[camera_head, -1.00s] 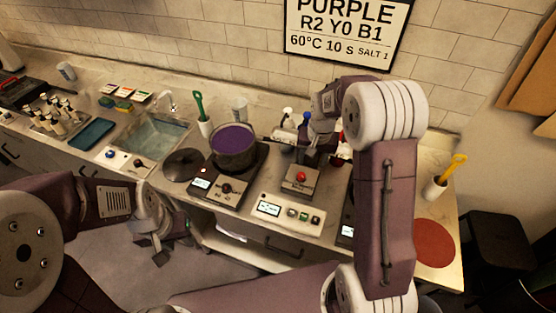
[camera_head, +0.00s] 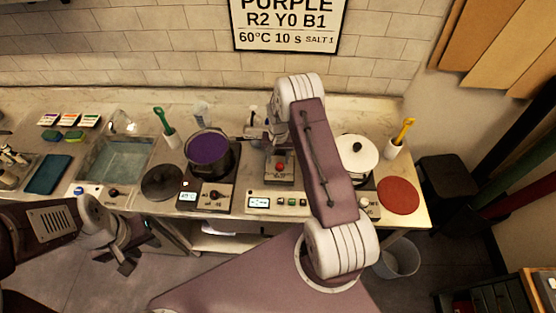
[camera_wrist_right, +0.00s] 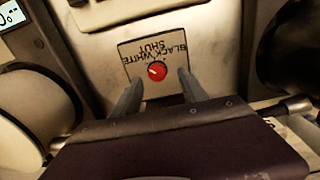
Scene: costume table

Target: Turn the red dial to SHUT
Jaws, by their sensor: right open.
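The red dial (camera_head: 280,167) sits on a small tilted plate on a box at the back of the counter. In the right wrist view the dial (camera_wrist_right: 157,71) has a pale pointer mark slanting to the picture's upper left. The labels BLACK, WHITE and SHUT on its plate (camera_wrist_right: 152,52) appear upside down; I cannot tell for sure which one the mark faces. My right gripper (camera_wrist_right: 160,92) is open, its fingertips on either side of the plate, with nothing between them. My left gripper (camera_head: 124,258) hangs in front of the counter, away from the dial; its opening is unclear.
A pot of purple liquid (camera_head: 208,148) stands on a hotplate left of the dial. A control box with buttons (camera_head: 278,202) is in front. A white-lidded pot (camera_head: 357,152) and red disc (camera_head: 398,195) are to the right. A sink (camera_head: 115,160) is further left.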

